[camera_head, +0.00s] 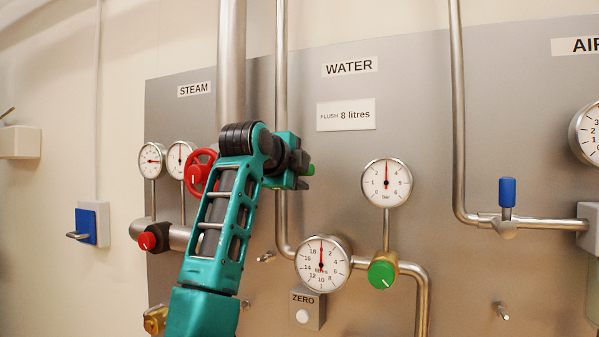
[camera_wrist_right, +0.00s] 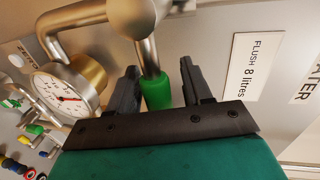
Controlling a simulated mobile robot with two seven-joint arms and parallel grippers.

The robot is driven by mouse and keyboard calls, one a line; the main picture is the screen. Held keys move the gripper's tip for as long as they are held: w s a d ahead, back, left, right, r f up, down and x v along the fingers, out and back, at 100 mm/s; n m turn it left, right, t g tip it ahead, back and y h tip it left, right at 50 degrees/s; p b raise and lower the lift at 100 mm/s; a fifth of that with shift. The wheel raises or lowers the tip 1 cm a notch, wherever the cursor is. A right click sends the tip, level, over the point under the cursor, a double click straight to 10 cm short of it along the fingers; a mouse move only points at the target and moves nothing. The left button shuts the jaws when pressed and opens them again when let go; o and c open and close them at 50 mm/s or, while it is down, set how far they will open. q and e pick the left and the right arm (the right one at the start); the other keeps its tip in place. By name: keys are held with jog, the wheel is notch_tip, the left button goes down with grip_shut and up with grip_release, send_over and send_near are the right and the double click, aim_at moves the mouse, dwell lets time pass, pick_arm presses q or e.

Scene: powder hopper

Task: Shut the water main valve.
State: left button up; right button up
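The green lever handle (camera_wrist_right: 157,92) of a valve on the water pipe lies between the two fingers of my right gripper (camera_wrist_right: 160,88) in the right wrist view. The fingers are open, with a gap showing on both sides of the green sleeve. In the head view my right gripper (camera_head: 303,172) is at the water pipe (camera_head: 281,90), below and left of the WATER sign (camera_head: 349,67). My left gripper is not in view.
A round green knob (camera_head: 382,275) sits beside the flow dial (camera_head: 322,262), below a pressure gauge (camera_head: 387,183). A red steam handwheel (camera_head: 201,172) is left, partly behind my arm. A blue lever (camera_head: 507,192) is on the air pipe at right. The panel between water and air pipes has free room.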

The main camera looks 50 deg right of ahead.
jog(key=shift+s+a, duration=0.1)
jog(key=shift+a, duration=0.3)
jog(key=b+v, duration=0.1)
jog(key=v, duration=1.1)
jog(key=shift+b, duration=0.35)
